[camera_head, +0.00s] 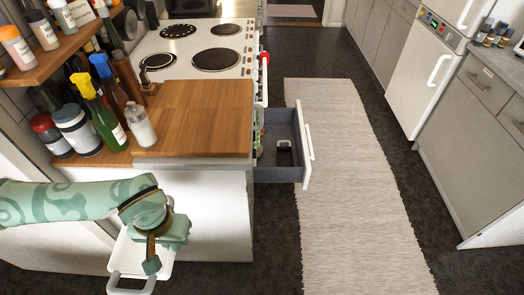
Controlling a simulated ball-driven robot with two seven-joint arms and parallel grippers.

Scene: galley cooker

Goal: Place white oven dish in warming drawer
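The white oven dish (126,256) is in the lower left of the head view, in front of the counter's white side. It has a loop handle at its near end. My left gripper (151,264) is over the dish and appears shut on it; the fingertips are partly hidden. No support shows under the dish. An open drawer (279,172) with grey walls and a white front stands out to the right of the wooden counter, below the cooker's level. Something small and dark-and-light lies inside it. My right gripper is out of view.
The wooden worktop (205,110) lies between dish and drawer, with several bottles (100,110) and jars at its left. The cooker hob (200,48) is behind. A pale rug (345,190) covers the clear floor right of the drawer. Grey cabinets (465,150) line the right.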

